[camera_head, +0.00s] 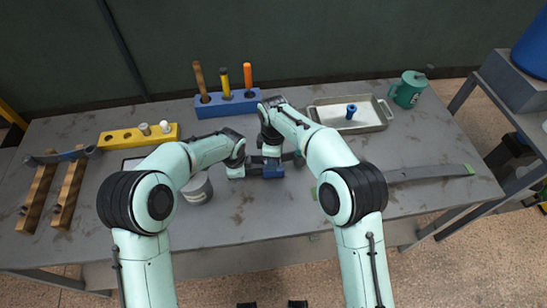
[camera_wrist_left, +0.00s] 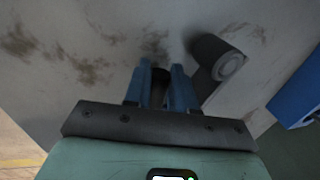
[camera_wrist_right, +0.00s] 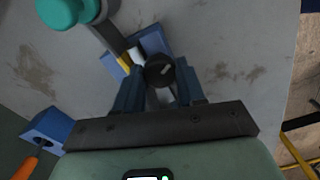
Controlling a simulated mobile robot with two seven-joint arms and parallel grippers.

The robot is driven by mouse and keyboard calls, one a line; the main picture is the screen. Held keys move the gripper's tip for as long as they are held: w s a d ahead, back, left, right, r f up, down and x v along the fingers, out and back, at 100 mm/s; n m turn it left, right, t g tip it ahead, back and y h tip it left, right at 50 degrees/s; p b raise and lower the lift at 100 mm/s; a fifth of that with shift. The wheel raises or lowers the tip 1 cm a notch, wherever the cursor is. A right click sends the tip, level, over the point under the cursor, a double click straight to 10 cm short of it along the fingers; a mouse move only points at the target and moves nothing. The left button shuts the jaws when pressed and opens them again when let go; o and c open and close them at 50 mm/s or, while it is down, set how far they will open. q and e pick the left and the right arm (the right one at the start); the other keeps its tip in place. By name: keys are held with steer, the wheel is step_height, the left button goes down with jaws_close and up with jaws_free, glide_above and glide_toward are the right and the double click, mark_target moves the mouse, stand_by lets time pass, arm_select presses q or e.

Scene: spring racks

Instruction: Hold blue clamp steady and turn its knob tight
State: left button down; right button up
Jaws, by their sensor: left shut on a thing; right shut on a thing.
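The blue clamp (camera_head: 272,172) is on the grey table near its middle. My left gripper (camera_head: 249,169) is shut on the clamp from the left. In the left wrist view its fingers (camera_wrist_left: 161,82) close around a dark part, and most of the clamp is hidden. My right gripper (camera_head: 271,152) comes down over the clamp. In the right wrist view the round black knob (camera_wrist_right: 160,70) with a white mark lies between the fingers of the right gripper, which is shut on it. Blue clamp body (camera_wrist_right: 152,40) shows behind the knob.
A grey can (camera_head: 197,190) stands left of the clamp. Behind are a blue tool block (camera_head: 228,106), a yellow block (camera_head: 115,138) and a metal tray (camera_head: 371,121). A green can (camera_head: 408,91) stands at back right. A long flat bar (camera_head: 420,174) lies right.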

steer(key=m, duration=0.6)
steer(key=shift+r, duration=0.1)
steer(key=m, duration=0.6)
steer(key=shift+m, duration=0.4)
steer(key=o, duration=1.1)
steer(key=shift+c, duration=0.2)
step_height(320, 180, up, 12)
